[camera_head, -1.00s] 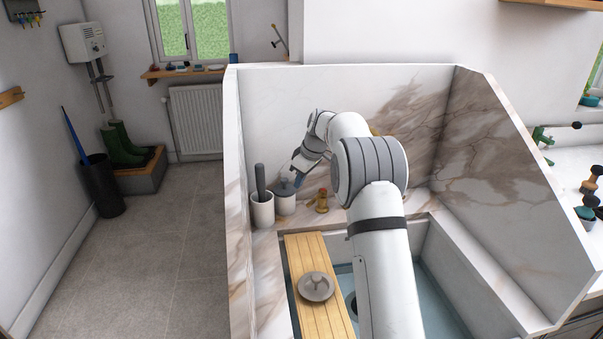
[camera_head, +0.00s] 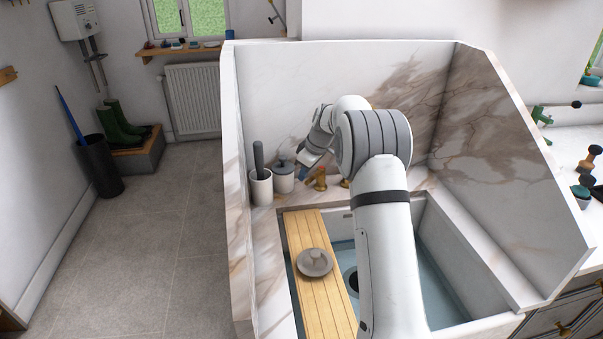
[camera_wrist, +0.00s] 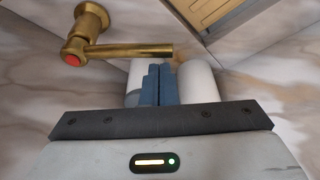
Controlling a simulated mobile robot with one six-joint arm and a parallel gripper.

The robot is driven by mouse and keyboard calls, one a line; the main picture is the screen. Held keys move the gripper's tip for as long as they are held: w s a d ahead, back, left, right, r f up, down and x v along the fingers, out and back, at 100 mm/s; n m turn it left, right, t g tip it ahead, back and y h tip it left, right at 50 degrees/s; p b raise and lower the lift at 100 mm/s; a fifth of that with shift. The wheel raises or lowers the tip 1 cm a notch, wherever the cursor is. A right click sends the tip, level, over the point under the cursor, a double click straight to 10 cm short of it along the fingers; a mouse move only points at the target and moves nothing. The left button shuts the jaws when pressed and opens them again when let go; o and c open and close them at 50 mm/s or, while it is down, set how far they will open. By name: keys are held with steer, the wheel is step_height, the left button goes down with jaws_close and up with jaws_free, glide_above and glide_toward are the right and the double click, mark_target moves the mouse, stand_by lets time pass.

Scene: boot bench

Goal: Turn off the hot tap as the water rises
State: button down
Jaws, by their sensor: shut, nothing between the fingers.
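The brass tap (camera_head: 321,180) with a lever stands on the ledge at the back of the sink. In the wrist view the brass tap (camera_wrist: 88,28) shows a red dot, and its lever reaches right to just beyond my fingertips. My gripper (camera_wrist: 159,70) has its blue fingers together, with nothing between them. They are close beside the lever's free end; I cannot tell if they touch it. In the head view my gripper (camera_head: 304,172) is just left of the tap. Pale blue water (camera_head: 436,285) lies in the sink (camera_head: 470,245), partly hidden by my arm.
A wooden board (camera_head: 303,225) spans the sink's left side, with a grey knobbed disc (camera_head: 315,263) on it. A white holder (camera_head: 261,188) and a lidded pot (camera_head: 283,178) stand left of my gripper. A marble splashback (camera_head: 290,90) encloses the back and sides.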

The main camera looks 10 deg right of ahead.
steer(key=shift+s+d+n, duration=0.2)
steer(key=shift+d+n, duration=0.2)
steer(key=shift+s+d+n+b, duration=0.2)
steer(key=shift+n+b, duration=0.1)
steer(key=shift+b, duration=0.15)
steer(key=shift+s+d+n+g+y+b, duration=0.2)
steer(key=shift+s+d+n+b, duration=0.1)
steer(key=shift+d+n, duration=0.25)
steer(key=shift+s+d+n+g+y+b, duration=0.1)
steer(key=shift+s+d+n+g+b, duration=0.1)
steer(key=shift+s+d+n+b, duration=0.3)
steer(key=shift+s+d+n+g+y+b, duration=0.15)
steer(key=shift+d+n+g, duration=0.1)
steer(key=shift+d, duration=0.45)
